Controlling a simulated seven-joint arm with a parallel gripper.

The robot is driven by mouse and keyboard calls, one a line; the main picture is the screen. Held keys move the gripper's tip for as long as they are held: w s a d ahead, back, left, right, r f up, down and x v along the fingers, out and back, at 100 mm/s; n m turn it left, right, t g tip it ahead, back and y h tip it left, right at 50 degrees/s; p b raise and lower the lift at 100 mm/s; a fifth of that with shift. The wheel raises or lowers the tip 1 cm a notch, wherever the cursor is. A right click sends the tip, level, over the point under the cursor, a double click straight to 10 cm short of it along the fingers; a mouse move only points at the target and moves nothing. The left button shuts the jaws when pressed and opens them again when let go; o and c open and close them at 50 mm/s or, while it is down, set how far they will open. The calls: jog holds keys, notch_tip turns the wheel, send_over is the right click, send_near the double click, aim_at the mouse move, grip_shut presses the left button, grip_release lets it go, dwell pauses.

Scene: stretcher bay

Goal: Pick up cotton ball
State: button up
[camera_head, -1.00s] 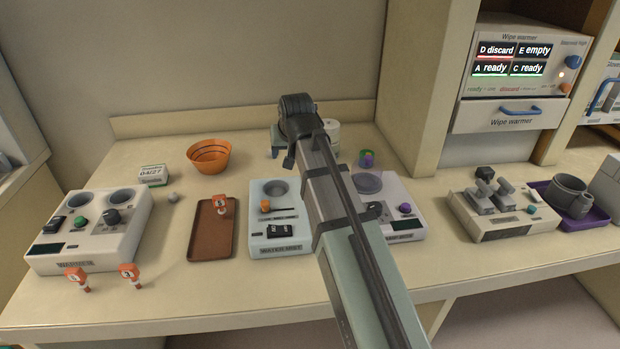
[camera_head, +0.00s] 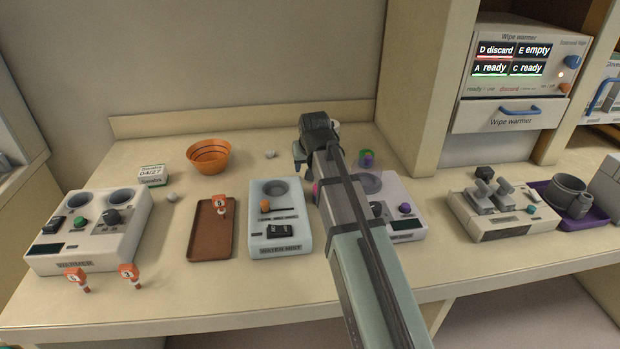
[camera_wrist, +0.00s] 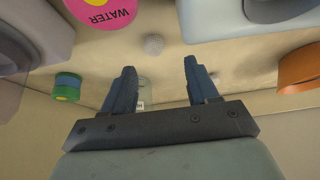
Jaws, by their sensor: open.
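In the wrist view a small pale grey cotton ball (camera_wrist: 153,44) lies on the counter, just beyond the two blue fingertips and roughly between their lines. My gripper (camera_wrist: 160,68) is open and empty, its fingers apart and not touching the ball. In the head view my gripper (camera_head: 302,158) is over the back of the counter, between the water mist unit and the purple-knob unit. Small pale balls show in the head view behind the water mist unit (camera_head: 270,154) and beside the swab box (camera_head: 172,197). My arm may hide the ball seen between the fingers.
An orange bowl (camera_head: 209,156) stands at the back left. The water mist unit (camera_head: 280,245) and the purple-knob unit (camera_head: 408,225) flank the gripper. A brown tray (camera_head: 208,245) lies left.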

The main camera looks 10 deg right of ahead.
jog(key=shift+s+d+x, duration=0.1)
jog(key=shift+d+x, duration=0.1)
jog(key=shift+x, duration=1.3)
jog(key=shift+s+d+x, duration=0.15)
jog(key=shift+x, duration=1.3)
jog(key=shift+f, duration=0.1)
grip_shut()
